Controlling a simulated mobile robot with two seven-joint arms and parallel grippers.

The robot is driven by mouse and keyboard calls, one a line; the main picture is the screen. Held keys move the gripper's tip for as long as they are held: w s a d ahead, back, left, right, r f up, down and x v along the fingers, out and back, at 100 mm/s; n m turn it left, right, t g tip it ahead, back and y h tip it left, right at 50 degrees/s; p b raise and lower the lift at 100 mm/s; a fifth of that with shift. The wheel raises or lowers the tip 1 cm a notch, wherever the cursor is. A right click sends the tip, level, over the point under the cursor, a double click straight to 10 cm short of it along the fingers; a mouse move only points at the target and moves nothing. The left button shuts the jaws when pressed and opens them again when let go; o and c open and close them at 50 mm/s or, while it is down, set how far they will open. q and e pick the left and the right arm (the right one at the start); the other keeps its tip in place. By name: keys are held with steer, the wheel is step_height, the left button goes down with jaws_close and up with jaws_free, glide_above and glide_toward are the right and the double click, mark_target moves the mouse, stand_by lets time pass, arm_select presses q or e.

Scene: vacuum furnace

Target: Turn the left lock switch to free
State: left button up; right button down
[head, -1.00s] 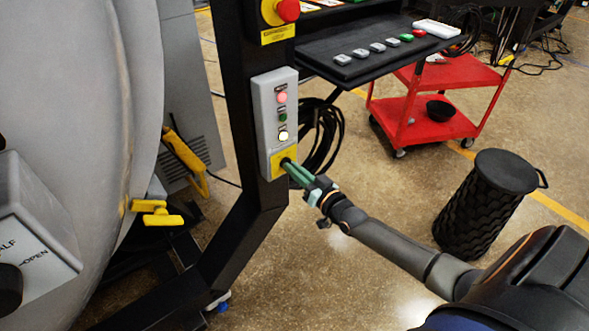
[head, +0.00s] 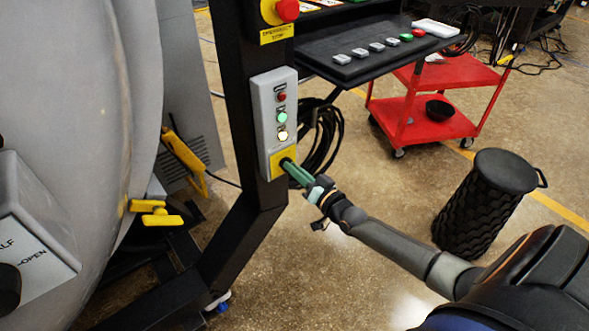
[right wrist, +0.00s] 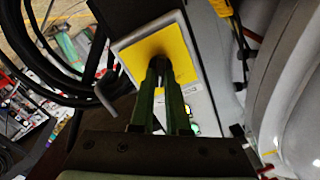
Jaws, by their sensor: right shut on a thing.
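The grey control box (head: 266,118) is on the black post in the head view. It carries a dark red light (head: 281,97), a lit green light (head: 282,117) and a lit whitish light (head: 283,135). At its lower end is the yellow plate (head: 276,170) of the lock switch, which also shows in the right wrist view (right wrist: 180,45). My right gripper (head: 290,166) is shut on the lock switch at this plate, its green fingers (right wrist: 158,75) hiding most of the switch. My left gripper is not in view.
A red emergency stop (head: 287,10) sits above the box. A shelf with several buttons (head: 350,72) juts out to the right. Black cables (head: 328,135) hang behind the post. The furnace (head: 80,100) is at left, a red cart (head: 430,125) and black bin (head: 487,205) at right.

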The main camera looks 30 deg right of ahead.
steer(key=c, duration=0.9)
jaws_free()
steer(key=shift+s, duration=0.1)
steer(key=s+d+p, duration=0.1)
steer(key=s+p, duration=0.1)
steer(key=s, duration=1)
steer(key=shift+s, duration=0.15)
